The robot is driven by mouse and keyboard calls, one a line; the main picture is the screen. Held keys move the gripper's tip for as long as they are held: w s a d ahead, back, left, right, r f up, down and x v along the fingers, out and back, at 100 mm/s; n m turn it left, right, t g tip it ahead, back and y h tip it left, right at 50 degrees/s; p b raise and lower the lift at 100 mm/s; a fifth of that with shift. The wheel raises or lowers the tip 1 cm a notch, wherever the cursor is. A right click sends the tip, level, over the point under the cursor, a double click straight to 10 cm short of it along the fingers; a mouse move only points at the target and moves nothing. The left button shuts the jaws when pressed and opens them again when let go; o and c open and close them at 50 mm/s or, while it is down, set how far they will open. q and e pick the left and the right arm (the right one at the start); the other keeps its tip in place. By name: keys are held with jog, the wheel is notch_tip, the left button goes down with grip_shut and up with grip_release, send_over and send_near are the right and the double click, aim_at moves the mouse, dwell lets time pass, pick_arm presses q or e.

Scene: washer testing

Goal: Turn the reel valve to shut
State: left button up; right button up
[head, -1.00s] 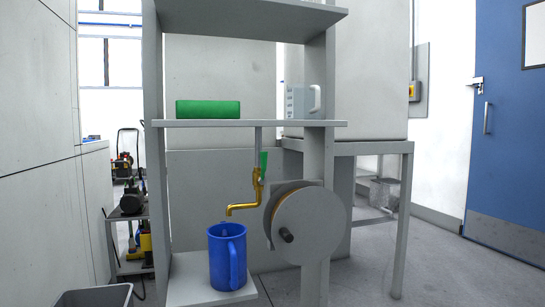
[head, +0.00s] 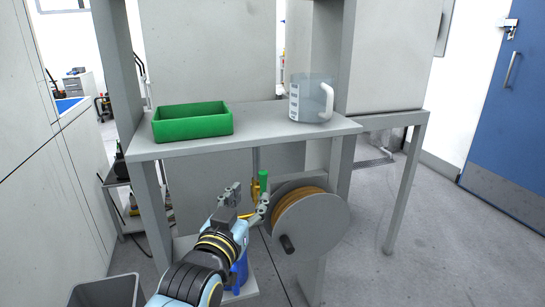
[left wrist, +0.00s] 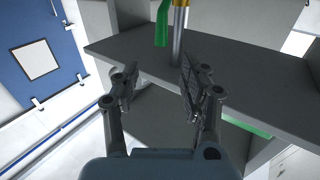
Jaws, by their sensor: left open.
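The valve's green handle (head: 263,178) stands upright beside the metal pipe above the brass tap (head: 256,191). In the left wrist view the green handle (left wrist: 162,25) hangs at the top edge, next to the pipe (left wrist: 178,38). The hose reel (head: 318,228), a grey disc with tan hose and a dark knob, is just right of the tap. My left gripper (head: 248,202) is open and empty in front of the tap, slightly below the handle; its fingers (left wrist: 159,82) spread below the handle in the wrist view. My gripper partly hides the tap. My right gripper is not in view.
A green bin (head: 192,127) and a clear measuring jug (head: 312,104) stand on the shelf (head: 255,131) above. A blue jug (head: 241,272) is partly hidden behind my left arm. A grey bin (head: 105,290) stands at lower left. Floor is free at right.

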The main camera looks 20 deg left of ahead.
aim_at(262, 179)
pick_arm(q)
jog(key=w+b, duration=0.2)
jog(key=w, duration=0.1)
jog(key=w+b, duration=0.5)
jog(key=w, duration=0.1)
jog(key=shift+w+a+f+b, duration=0.1)
jog(key=shift+w+f+b, duration=0.05)
jog(key=shift+f+b, duration=0.25)
jog(key=shift+w+r+b, duration=0.15)
jog(key=shift+w+b, duration=0.15)
jog(key=shift+w, duration=0.35)
jog(key=shift+w+r, duration=0.1)
jog(key=shift+r, duration=0.05)
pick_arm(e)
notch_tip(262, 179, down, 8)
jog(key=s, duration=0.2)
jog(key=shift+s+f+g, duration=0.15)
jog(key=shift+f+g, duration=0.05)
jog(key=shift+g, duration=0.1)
pick_arm(q)
jog(key=shift+c, duration=0.3)
grip_shut()
jog(key=shift+w, duration=0.1)
